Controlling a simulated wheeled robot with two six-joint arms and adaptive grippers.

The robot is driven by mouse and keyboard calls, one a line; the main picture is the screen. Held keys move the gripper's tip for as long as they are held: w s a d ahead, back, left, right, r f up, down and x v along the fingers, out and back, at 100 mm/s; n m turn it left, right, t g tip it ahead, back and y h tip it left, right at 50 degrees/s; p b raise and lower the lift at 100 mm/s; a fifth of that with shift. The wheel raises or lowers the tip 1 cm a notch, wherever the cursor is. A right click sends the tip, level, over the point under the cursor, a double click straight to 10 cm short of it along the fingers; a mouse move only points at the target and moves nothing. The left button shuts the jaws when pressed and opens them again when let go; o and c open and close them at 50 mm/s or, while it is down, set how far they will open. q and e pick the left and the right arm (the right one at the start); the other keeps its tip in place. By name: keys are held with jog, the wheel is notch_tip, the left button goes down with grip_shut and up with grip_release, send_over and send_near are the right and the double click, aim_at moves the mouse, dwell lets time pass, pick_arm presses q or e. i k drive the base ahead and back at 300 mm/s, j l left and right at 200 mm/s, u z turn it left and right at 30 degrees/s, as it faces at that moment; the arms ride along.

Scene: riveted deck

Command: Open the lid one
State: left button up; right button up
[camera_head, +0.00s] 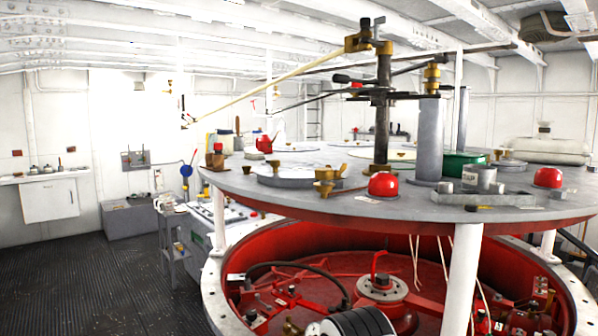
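A flat grey hatch lid (299,177) lies on top of the large round grey deck plate (238,183), near its front left. It looks shut, and a brass fitting (327,182) stands at its front right. Another flat lid-like panel (398,155) lies farther back, partly hidden behind the dark upright post (382,105). I cannot tell which of these is lid one. Neither of my grippers shows in this view.
Red domes (382,185) and a grey cylinder (428,140) stand on the plate. Long rods (260,82) reach out above it. Below is a red well (350,265) with machinery and a white pillar (461,275). Dark ribbed floor (75,275) is open at left.

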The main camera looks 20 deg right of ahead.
aim_at(275, 170)
jog(key=j+z, duration=0.15)
jog(key=z, duration=0.65)
jog(key=i+j, duration=0.05)
